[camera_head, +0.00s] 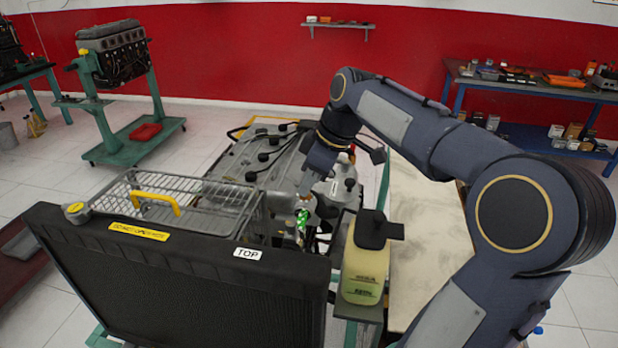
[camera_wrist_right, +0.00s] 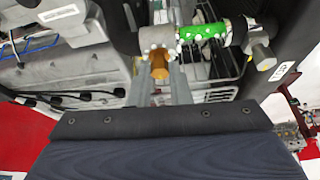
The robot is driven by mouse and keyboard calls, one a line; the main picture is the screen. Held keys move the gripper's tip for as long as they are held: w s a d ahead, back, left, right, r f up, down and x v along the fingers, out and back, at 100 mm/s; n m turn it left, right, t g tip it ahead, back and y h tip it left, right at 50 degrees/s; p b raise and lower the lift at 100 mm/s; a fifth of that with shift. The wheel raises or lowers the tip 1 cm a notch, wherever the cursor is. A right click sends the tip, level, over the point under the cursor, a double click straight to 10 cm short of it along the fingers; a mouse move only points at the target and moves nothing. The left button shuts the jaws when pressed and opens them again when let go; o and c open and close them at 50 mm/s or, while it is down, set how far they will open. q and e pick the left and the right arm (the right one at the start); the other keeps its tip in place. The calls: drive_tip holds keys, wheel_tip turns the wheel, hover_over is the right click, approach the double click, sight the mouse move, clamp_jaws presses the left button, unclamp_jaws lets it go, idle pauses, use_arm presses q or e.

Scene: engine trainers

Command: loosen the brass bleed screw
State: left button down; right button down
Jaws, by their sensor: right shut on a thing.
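The brass bleed screw (camera_wrist_right: 160,68) shows as an orange-gold piece in the right wrist view, just below a grey pipe fitting (camera_wrist_right: 157,38). My right gripper (camera_wrist_right: 161,77) is shut on it, with one finger on each side. In the head view my right gripper (camera_head: 312,190) reaches down over the engine behind the radiator; its fingertips are small there and the screw cannot be made out. My left gripper is not in view.
A bright green piece (camera_wrist_right: 203,31) joins the fitting; it also shows in the head view (camera_head: 302,221). Close around are the black radiator (camera_head: 190,290), a wire basket (camera_head: 180,195), a yellowish reservoir bottle (camera_head: 363,268) and the engine (camera_head: 275,160).

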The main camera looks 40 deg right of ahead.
drive_tip(key=n, duration=0.2)
drive_tip(key=n+g+y+p, duration=0.1)
drive_tip(key=n, duration=0.1)
drive_tip(key=shift+w+d+r+n, duration=0.1)
drive_tip(key=shift+w+d+n, duration=0.05)
drive_tip(key=shift+n, duration=0.15)
drive_tip(key=n+g+p, duration=0.1)
drive_tip(key=n, duration=0.1)
drive_tip(key=n+g+y+p, duration=0.1)
drive_tip(key=n, duration=0.1)
drive_tip(key=shift+w+n, duration=0.15)
drive_tip(key=shift+n, duration=0.15)
drive_tip(key=n+g+p, duration=0.1)
drive_tip(key=n, duration=0.1)
drive_tip(key=n+g+p, duration=0.1)
drive_tip(key=n, duration=0.2)
drive_tip(key=shift+w, duration=0.2)
drive_tip(key=n+g+h+p, duration=0.1)
drive_tip(key=n+p, duration=0.1)
drive_tip(key=n, duration=0.2)
drive_tip(key=shift+w, duration=0.15)
drive_tip(key=shift+n+g+p, duration=0.3)
drive_tip(key=shift+n, duration=0.2)
drive_tip(key=c, duration=1.3)
unclamp_jaws()
drive_tip(key=shift+c, duration=0.2)
